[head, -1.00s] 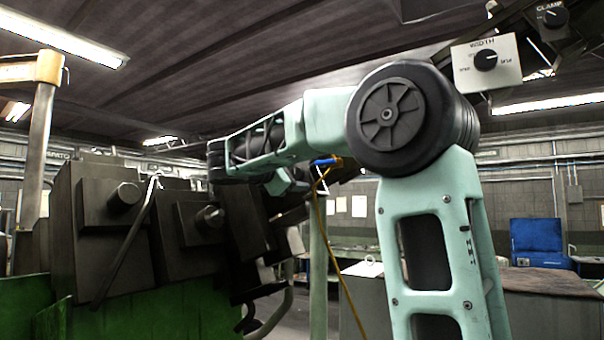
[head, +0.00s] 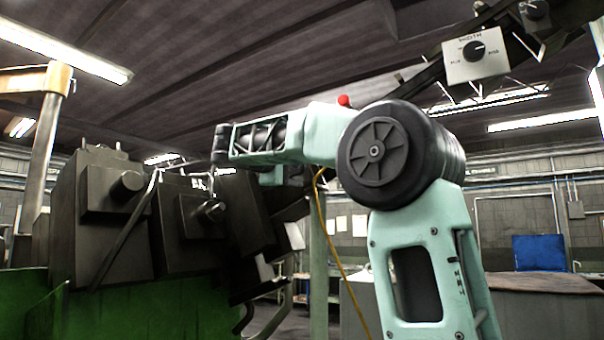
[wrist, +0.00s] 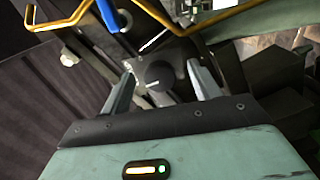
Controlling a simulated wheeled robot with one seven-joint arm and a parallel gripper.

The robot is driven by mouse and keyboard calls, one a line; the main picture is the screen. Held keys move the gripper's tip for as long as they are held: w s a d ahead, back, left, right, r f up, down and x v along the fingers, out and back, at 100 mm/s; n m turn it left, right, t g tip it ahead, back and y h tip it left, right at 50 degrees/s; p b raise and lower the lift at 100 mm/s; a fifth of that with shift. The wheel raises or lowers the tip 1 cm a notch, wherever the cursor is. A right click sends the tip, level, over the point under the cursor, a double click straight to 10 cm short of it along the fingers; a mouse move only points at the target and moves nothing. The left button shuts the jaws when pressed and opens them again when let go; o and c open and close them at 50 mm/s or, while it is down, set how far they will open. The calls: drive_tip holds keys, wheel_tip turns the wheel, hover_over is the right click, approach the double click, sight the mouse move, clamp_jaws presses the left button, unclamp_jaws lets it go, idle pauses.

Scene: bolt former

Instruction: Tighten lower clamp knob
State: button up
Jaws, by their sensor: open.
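In the wrist view a dark round knob (wrist: 158,73) with a short white mark sits between the two fingertips of my gripper (wrist: 160,71). The fingers are open, one on each side of the knob, with a visible gap on both sides. I cannot tell how deep the fingertips reach along it. In the head view my gripper cannot be made out; my arm reaches left to the dark machine. A white panel with a black width knob (head: 474,51) is at upper right, and another dark knob (head: 535,9) is at the top edge.
A blue handle (wrist: 108,14) and yellow bent bars (wrist: 62,19) cross near the fingers at the top of the wrist view. In the head view the dark machine blocks (head: 105,215) on a green base (head: 105,310) stand close at left.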

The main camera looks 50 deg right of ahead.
clamp_jaws()
drive_tip(key=n+p, duration=0.6)
drive_tip(key=n, duration=0.1)
drive_tip(key=shift+n, duration=0.4)
unclamp_jaws()
drive_tip(key=a+b, duration=0.1)
drive_tip(key=a, duration=0.7)
drive_tip(key=shift+s, duration=0.3)
